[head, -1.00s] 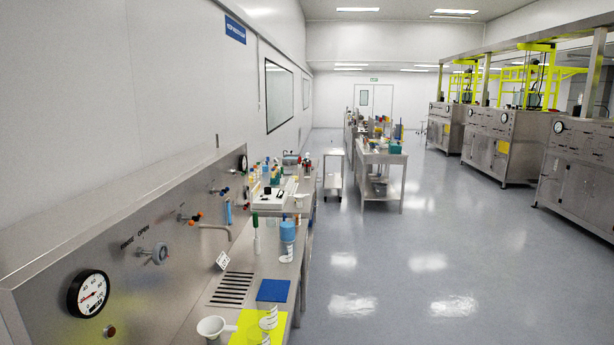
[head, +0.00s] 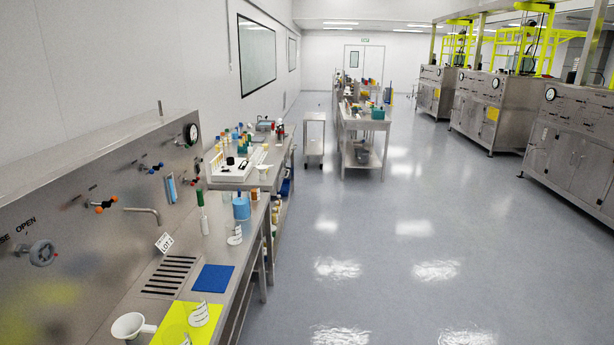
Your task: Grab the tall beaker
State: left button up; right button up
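Clear beakers with printed labels stand on the steel counter. One beaker (head: 199,314) is on the yellow mat (head: 210,335), and another beaker (head: 177,335) is beside it, nearer the bottom edge and partly cut off. A smaller clear labelled vessel (head: 234,236) stands farther back, in front of a blue-capped bottle (head: 241,209). I cannot tell for sure which beaker is the tall one. Neither of my grippers shows in the head view.
A white funnel (head: 128,325) sits left of the yellow mat. The steel panel (head: 90,215) bounds the counter's left. Open floor (head: 400,260) lies right.

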aim_at(278, 139)
jog(key=i+l, duration=0.2)
jog(key=i, duration=0.35)
jog(key=i+l, duration=0.2)
jog(key=i, duration=0.3)
jog(key=i+l+z, duration=0.1)
jog(key=i, duration=0.45)
jog(key=i+l, duration=0.25)
jog(key=i, duration=0.3)
jog(key=i+j+z, duration=0.2)
jog(key=i, duration=2)
jog(key=i+u, duration=0.1)
jog(key=i, duration=0.45)
jog(key=i+l+u, duration=0.15)
jog(key=i, duration=0.4)
jog(key=i+l+u, duration=0.1)
jog(key=i, duration=0.45)
jog(key=i+l+u, duration=0.1)
jog(key=i, duration=0.45)
jog(key=l, duration=0.1)
